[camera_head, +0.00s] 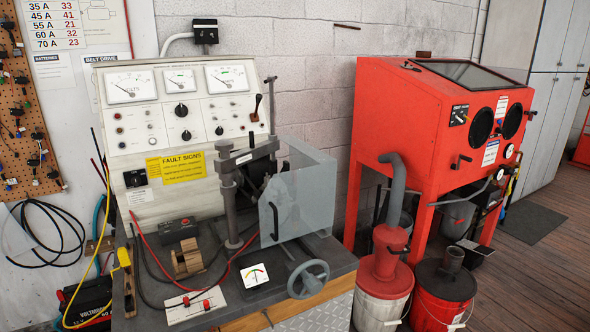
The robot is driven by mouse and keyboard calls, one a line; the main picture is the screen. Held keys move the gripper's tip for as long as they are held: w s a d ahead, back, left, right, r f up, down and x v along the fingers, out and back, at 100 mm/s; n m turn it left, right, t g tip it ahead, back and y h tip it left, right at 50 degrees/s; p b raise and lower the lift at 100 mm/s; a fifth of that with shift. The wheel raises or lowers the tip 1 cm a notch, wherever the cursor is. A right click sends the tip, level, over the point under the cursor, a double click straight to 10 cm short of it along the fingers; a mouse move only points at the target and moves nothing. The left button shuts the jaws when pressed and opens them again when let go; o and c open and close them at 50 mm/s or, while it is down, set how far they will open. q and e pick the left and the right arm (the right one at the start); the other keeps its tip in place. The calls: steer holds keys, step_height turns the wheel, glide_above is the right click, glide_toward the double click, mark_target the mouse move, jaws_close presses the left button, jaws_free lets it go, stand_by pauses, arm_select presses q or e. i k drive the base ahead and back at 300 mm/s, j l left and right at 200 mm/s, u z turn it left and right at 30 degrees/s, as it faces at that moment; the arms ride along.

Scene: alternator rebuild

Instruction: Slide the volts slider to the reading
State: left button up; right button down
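The test bench panel (188,120) stands at the left with a dial gauge marked volts (130,86), its needle in the left part of the scale. A white board with small red sliders or knobs (195,304) lies on the bench top at the front. Which of them is the volts slider is too small to read. A small white meter card with a coloured arc (255,275) sits to the board's right. Neither of my grippers is in view, and nothing touches the board.
A red lead (150,254) and dark cables cross the bench near the board. A wooden block (187,261), a handwheel (308,279) and a clear guard (305,190) stand close by.

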mark_target(205, 304)
steer(key=u, duration=0.75)
